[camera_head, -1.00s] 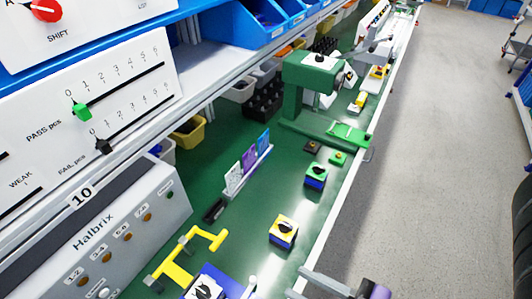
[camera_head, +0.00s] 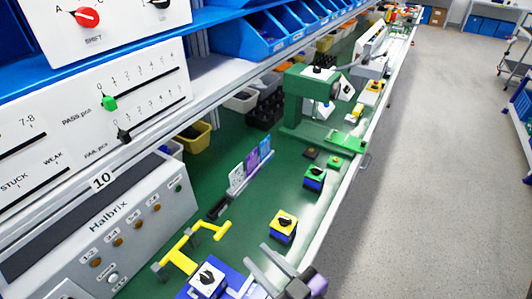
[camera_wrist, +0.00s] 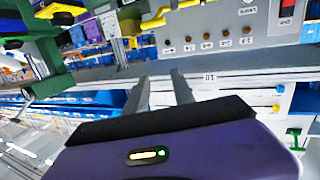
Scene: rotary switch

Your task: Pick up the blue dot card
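A small rack (camera_head: 232,190) on the green bench holds upright cards in a row: a pale one (camera_head: 236,177), a purple one (camera_head: 250,161) and a blue one (camera_head: 264,148). Any dots are too small to make out, so I cannot tell which is the blue dot card. In the wrist view the purple card (camera_wrist: 91,29) shows at upper left, upside down. My gripper (camera_head: 254,253) is at the bottom of the head view, nearer than the rack and apart from it. Its two grey fingers stand apart with nothing between them; they also show in the wrist view (camera_wrist: 160,76).
A yellow-topped switch box (camera_head: 283,227), a blue-and-green switch box (camera_head: 315,179), a yellow bracket (camera_head: 178,260) and a white-topped switch box (camera_head: 207,281) stand on the bench. The grey Halbrix panel (camera_head: 120,235) is left, a green press (camera_head: 300,100) behind. The aisle is clear.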

